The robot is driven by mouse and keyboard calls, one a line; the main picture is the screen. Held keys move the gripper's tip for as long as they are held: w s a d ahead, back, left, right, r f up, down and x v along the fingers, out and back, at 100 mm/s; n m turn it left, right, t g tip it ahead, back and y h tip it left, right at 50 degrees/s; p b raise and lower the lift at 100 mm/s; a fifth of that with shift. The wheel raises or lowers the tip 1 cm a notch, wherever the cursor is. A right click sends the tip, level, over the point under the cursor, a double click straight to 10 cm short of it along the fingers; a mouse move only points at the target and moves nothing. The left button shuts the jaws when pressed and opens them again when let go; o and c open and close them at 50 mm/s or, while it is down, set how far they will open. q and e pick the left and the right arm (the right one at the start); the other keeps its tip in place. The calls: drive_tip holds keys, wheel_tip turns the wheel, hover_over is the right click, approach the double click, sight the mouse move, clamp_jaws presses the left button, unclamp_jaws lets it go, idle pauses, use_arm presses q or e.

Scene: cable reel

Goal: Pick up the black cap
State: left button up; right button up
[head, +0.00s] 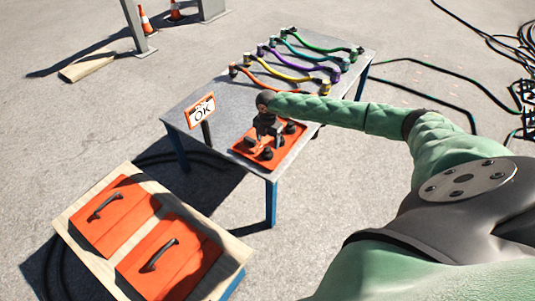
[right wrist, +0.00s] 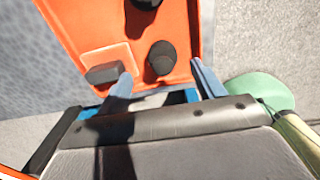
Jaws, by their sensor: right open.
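An orange tray (head: 287,145) holding several black caps lies on the near end of the grey table. In the right wrist view, one round black cap (right wrist: 160,60) stands on the orange tray (right wrist: 90,25), between and just beyond my fingertips. My right gripper (right wrist: 163,82) is open and empty, with one blue-grey finger on each side of that cap's line. In the head view my right gripper (head: 264,136) is over the tray and hides part of it. Another black cap (right wrist: 145,4) is cut off at the top of the wrist view. My left gripper is not in view.
A dark block (right wrist: 103,74) on a paler orange square is close by my left-hand finger in the wrist view. An OK sign (head: 202,112) stands at the table's left edge. Several coloured cables (head: 290,68) lie at the far end. Orange lids (head: 115,215) with handles are at lower left.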

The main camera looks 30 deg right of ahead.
sight(267, 148)
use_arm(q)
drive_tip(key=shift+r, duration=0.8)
use_arm(e)
drive_tip(key=f, duration=0.4)
drive_tip(key=shift+s+a, duration=0.25)
drive_tip(key=shift+f, duration=0.45)
drive_tip(key=shift+c, duration=0.5)
drive_tip(key=c, duration=0.9)
drive_tip(key=shift+c, duration=0.2)
drive_tip(key=shift+r, duration=0.1)
